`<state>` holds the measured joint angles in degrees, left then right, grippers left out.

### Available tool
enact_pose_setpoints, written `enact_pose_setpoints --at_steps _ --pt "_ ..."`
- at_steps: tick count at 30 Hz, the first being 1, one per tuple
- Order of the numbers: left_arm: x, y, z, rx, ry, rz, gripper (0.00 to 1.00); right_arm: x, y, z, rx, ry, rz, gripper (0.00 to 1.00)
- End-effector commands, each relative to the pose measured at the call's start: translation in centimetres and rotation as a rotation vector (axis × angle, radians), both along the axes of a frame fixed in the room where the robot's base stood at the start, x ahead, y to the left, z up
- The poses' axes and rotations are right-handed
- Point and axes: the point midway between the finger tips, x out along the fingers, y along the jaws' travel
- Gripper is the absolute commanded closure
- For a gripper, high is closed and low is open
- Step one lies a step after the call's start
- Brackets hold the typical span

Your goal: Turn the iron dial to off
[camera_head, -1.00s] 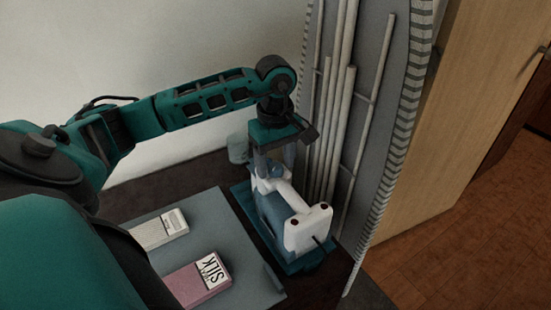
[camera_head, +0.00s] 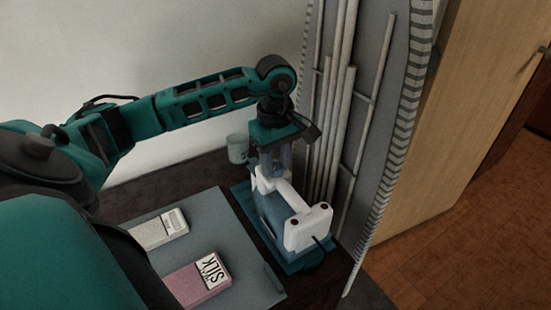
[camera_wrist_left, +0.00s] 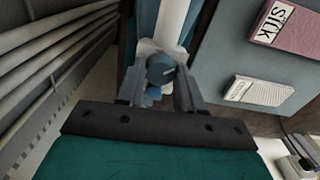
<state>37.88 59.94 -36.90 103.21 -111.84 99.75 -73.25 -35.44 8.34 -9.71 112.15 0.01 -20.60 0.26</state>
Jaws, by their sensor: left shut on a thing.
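The white and blue iron (camera_head: 308,230) rests on a blue base (camera_head: 240,192) at the table's right end. Its round blue dial (camera_wrist_left: 160,68), with a pale mark on it, shows between the fingers in the left wrist view. My left gripper (camera_head: 271,168) points down over the far end of the iron. Its fingers are shut on the dial, one on each side, in the left wrist view (camera_wrist_left: 160,80). In the head view the fingers mostly hide the dial. My right gripper is not in view.
A grey board (camera_head: 205,215) left of the iron carries a pink SILK box (camera_head: 190,287) and a pale box (camera_head: 160,230). A clear cup (camera_head: 238,149) stands behind the iron. An upright panel with white rods (camera_head: 340,130) stands close on the right.

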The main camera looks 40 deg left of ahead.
Motion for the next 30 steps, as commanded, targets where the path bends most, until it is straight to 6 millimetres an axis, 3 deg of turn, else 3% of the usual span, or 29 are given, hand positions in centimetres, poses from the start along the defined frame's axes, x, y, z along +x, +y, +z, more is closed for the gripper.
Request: enact_pose_setpoints --at_steps 10,22,23,30 --pt "0.03 0.01 0.06 -0.001 -0.002 0.314 0.94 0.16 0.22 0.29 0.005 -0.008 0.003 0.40" --pt "0.03 0.02 0.07 -0.001 -0.001 0.358 0.94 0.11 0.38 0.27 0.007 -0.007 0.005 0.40" --pt "0.04 0.02 0.07 -0.001 -0.001 0.358 0.62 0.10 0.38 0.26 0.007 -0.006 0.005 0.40" --pt "0.01 0.02 0.05 0.000 -0.001 0.356 0.39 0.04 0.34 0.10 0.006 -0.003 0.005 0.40"
